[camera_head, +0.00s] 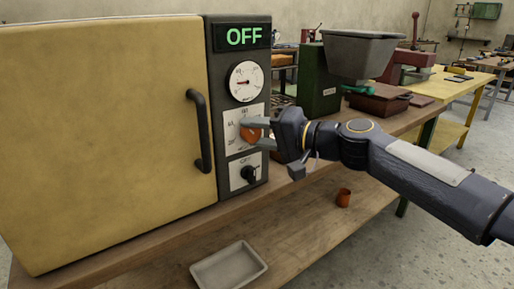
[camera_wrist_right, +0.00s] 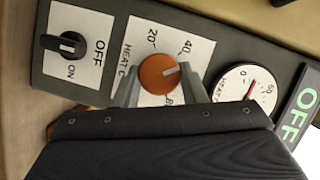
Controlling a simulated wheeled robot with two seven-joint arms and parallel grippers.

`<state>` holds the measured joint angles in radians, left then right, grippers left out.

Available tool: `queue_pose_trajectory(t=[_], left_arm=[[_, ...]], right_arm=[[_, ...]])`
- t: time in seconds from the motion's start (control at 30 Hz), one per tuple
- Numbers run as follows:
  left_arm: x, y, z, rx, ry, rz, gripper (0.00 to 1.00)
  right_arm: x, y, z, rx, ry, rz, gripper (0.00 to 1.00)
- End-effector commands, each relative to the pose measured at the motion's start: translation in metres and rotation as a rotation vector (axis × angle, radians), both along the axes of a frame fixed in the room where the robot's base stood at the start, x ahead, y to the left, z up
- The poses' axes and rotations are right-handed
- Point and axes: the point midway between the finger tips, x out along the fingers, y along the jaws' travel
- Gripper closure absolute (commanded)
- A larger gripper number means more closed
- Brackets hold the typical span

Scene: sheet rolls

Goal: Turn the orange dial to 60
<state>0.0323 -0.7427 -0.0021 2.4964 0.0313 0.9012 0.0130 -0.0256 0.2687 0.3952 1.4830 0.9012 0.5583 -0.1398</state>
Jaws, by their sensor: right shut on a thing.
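The orange dial (camera_head: 250,133) sits on a white scale plate on the dark control panel of the yellow oven. My right gripper (camera_head: 256,133) is shut on the dial, one finger on each side. In the right wrist view the orange dial (camera_wrist_right: 157,76) lies between the fingers of my right gripper (camera_wrist_right: 158,92). Its pale pointer mark points right and slightly up in that view, past the 40. The 20 and 40 can be read; the fingers hide part of the scale. My left gripper is not in view.
A green OFF display (camera_head: 244,37) and a round gauge (camera_head: 245,81) are above the dial. A black switch knob (camera_head: 249,174) is below it, by the door handle (camera_head: 199,130). A grey tray (camera_head: 229,266) and an orange cup (camera_head: 343,197) are on the lower shelf.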

Motion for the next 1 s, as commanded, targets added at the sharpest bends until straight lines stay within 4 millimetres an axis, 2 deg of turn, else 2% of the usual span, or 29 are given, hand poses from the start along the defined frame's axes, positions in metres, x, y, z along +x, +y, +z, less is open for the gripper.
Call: queue_pose_trajectory(t=[0.03, 0.5, 0.7, 1.0], left_arm=[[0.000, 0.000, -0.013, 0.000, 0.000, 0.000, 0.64], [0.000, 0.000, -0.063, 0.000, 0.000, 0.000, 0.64], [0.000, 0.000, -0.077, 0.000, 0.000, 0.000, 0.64], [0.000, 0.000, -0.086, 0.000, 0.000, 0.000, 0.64]], right_arm=[[0.001, -0.001, -0.008, 0.037, 0.027, -0.001, 0.85], [0.001, 0.000, -0.009, 0.374, 0.273, 0.001, 0.85], [0.001, 0.000, -0.009, 0.475, 0.347, -0.001, 0.85], [0.000, 0.000, -0.008, 0.552, 0.403, -0.001, 0.85]])
